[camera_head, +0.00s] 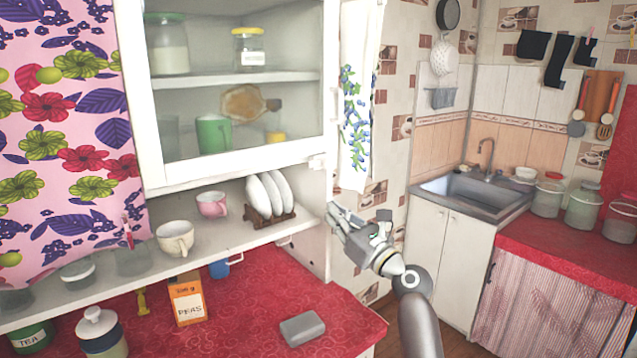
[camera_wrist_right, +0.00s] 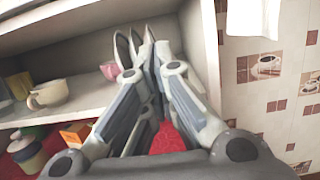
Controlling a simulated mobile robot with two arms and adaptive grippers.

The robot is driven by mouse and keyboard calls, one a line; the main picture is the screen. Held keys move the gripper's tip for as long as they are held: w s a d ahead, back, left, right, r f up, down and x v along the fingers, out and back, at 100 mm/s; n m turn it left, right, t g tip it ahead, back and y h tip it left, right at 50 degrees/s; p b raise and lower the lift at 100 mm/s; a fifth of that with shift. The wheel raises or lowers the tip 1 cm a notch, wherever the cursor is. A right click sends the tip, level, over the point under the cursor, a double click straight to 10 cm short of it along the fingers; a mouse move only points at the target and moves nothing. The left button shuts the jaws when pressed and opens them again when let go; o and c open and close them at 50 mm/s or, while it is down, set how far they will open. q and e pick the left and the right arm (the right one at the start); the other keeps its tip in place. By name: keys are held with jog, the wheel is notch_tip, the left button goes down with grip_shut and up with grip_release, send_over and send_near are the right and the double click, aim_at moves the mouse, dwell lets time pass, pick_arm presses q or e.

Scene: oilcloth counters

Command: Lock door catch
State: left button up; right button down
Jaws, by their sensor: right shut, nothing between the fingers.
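The white door catch (camera_head: 317,162) sits at the lower right corner of the glass cabinet door (camera_head: 240,158). The door looks closed; the catch is too small to tell its position. My right gripper (camera_head: 333,208) is shut and empty, below and slightly right of the catch, apart from it. In the right wrist view my right gripper's fingers (camera_wrist_right: 148,42) come together in front of the open shelf, and I cannot make out the catch there. My left gripper is not in view.
White plates (camera_head: 270,195) stand in a rack on the open shelf, left of my right gripper. Cups (camera_head: 175,238) stand farther left. A grey block (camera_head: 302,328) lies on the red counter below. A narrow white towel (camera_head: 356,120) hangs right of the cabinet.

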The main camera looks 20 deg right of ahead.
aim_at(322, 164)
jog(key=w+a+r+p, duration=0.2)
jog(key=w+r+p, duration=0.1)
jog(key=w+r, duration=0.2)
jog(key=shift+w+r, duration=0.3)
jog(key=shift+w, duration=0.15)
jog(key=shift+w+a, duration=0.1)
jog(key=shift+w, duration=0.1)
